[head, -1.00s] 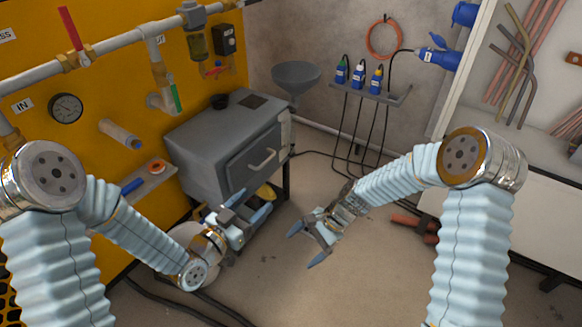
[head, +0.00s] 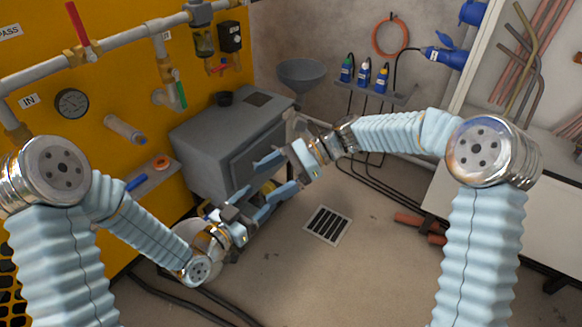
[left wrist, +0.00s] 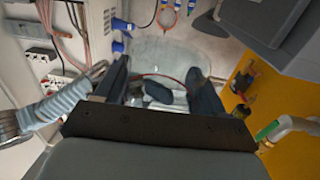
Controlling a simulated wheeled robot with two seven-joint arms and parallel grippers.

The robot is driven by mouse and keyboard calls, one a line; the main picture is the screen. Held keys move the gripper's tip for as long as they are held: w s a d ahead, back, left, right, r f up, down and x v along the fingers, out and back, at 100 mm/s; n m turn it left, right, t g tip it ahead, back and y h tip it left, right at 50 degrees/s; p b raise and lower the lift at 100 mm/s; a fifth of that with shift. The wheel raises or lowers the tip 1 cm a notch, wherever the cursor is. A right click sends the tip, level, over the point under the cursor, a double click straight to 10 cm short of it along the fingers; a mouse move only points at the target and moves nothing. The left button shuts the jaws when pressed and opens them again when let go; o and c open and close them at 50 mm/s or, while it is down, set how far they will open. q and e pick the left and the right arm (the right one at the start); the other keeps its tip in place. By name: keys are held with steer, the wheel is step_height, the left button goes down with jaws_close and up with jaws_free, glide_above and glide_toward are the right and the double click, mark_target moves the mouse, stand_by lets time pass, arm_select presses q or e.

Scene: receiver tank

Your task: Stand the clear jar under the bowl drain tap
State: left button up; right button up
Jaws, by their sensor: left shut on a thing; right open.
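My left gripper (head: 253,205) is low in front of the grey cabinet. In the left wrist view its two dark fingers (left wrist: 160,88) are shut on the clear jar (left wrist: 165,50), a see-through shape between and beyond them. I cannot make out the jar in the head view. My right gripper (head: 272,178) is open beside the left one, its fingers pointing left; I see nothing between them. The filter bowl (head: 204,44) hangs from the pipe on the yellow panel, with a small red-handled tap (head: 220,68) near its lower end.
The grey cabinet (head: 215,155) stands below the panel, with a black cup (head: 224,98) on top. A small shelf (head: 160,175) holds an orange roll. A grey funnel (head: 303,75) and a bottle rack (head: 395,97) are behind.

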mark_target(253, 190)
steer(key=x, duration=0.5)
steer(key=shift+w, duration=0.1)
steer(key=c, duration=1.1)
arm_select(q)
steer(key=o, duration=1.2)
steer(key=shift+c, duration=0.2)
arm_select(e)
steer(key=shift+c, duration=0.2)
